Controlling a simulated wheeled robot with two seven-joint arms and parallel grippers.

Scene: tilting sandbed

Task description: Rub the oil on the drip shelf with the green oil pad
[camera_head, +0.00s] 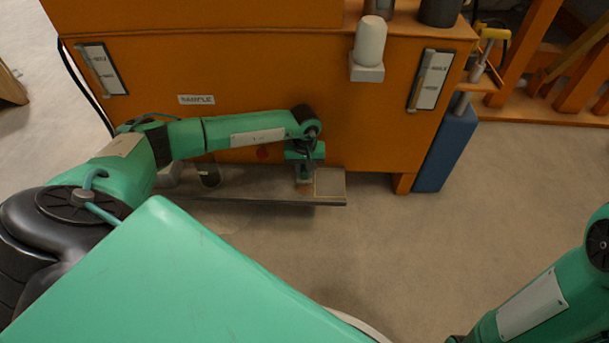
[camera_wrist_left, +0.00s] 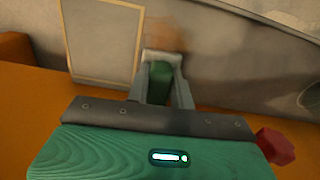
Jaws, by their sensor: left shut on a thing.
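The drip shelf (camera_head: 260,184) is a grey ledge low on the front of the orange cabinet; its surface also fills the top of the left wrist view (camera_wrist_left: 220,60). My left gripper (camera_head: 304,179) points down over the shelf's right part. In the left wrist view its fingers (camera_wrist_left: 161,72) are shut on the green oil pad (camera_wrist_left: 158,86), which is mostly hidden between them. A brownish smear of oil (camera_wrist_left: 165,36) lies on the shelf just beyond the fingertips. I cannot tell whether the pad touches the shelf. My right gripper is out of view.
A pale outlined square (camera_head: 329,182) lies on the shelf beside the gripper. A dark cylinder (camera_head: 209,176) stands further left. A red knob (camera_head: 263,154) is on the orange cabinet (camera_head: 290,80). A blue container (camera_head: 446,150) stands at its right. The floor in front is clear.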

